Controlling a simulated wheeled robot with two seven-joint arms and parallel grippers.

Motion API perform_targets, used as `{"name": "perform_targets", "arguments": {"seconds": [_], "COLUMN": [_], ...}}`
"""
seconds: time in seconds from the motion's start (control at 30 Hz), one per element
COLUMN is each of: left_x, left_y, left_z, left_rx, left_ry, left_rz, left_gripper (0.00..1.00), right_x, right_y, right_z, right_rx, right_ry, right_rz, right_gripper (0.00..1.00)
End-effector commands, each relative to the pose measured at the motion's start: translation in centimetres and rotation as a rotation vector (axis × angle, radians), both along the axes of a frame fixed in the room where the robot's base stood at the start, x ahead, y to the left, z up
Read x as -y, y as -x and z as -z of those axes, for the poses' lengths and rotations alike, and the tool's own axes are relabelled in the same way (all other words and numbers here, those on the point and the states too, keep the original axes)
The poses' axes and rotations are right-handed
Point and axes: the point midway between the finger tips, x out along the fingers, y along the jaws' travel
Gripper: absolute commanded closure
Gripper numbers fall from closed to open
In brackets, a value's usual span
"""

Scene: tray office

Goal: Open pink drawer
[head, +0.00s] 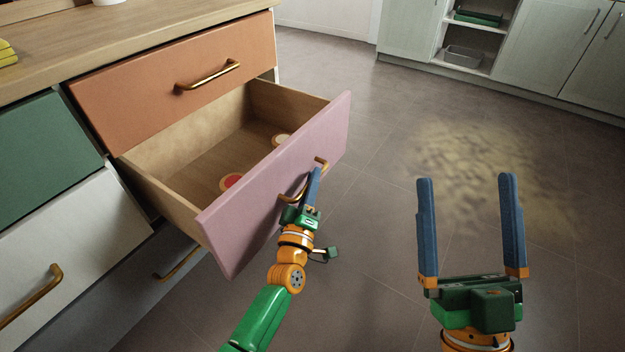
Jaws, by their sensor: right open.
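The pink drawer (274,190) is pulled well out of the cabinet, and its wooden inside shows. Its brass handle (291,197) is on the front, partly hidden by my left gripper. My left gripper (314,180) is at this handle, with its blue fingers seen edge-on and overlapping. I cannot see whether they are closed around the handle. My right gripper (468,182) is open and empty, over the floor to the right of the drawer.
Two round items, one red (231,181) and one pale (281,140), lie in the drawer. The orange drawer (170,85) above is shut, as are the green (48,152) and white (68,235) drawers at left. The floor to the right is clear up to pale cabinets (412,38).

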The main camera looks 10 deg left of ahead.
Motion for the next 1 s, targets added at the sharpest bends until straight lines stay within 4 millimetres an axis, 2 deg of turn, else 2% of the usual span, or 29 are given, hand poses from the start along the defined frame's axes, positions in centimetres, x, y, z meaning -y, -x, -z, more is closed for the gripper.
{"name": "perform_targets", "arguments": {"seconds": [0.03,0.1,0.47,0.57,0.73,0.9,1.0], "left_x": [0.0,0.0,0.0,-0.1,-0.1,-0.1,-0.1], "left_y": [0.0,0.0,0.3,1.3,3.7,5.9,6.6], "left_z": [0.1,0.1,0.0,0.1,0.6,1.2,1.4], "left_rx": [-0.002,-0.002,-0.001,-0.002,-0.003,-0.003,-0.002], "left_ry": [0.000,0.000,0.000,-0.001,-0.003,-0.001,-0.001], "left_rz": [0.000,-0.001,-0.001,0.000,-0.001,-0.001,0.000], "left_gripper": [0.72,0.55,0.55,0.55,0.55,0.55,0.55], "right_x": [0.0,0.0,0.0,0.0,0.2,0.6,0.8], "right_y": [0.0,0.0,-0.4,-1.9,-4.2,-5.0,-5.0], "right_z": [0.0,0.0,0.2,2.0,6.9,11.2,12.7], "right_rx": [0.000,-0.001,-0.026,-0.150,-0.431,-0.650,-0.723], "right_ry": [0.000,0.000,0.006,0.036,0.101,0.151,0.166], "right_rz": [0.000,0.000,0.002,0.015,0.039,0.057,0.062], "right_gripper": [0.00,0.00,0.00,0.00,0.00,0.00,0.00]}}
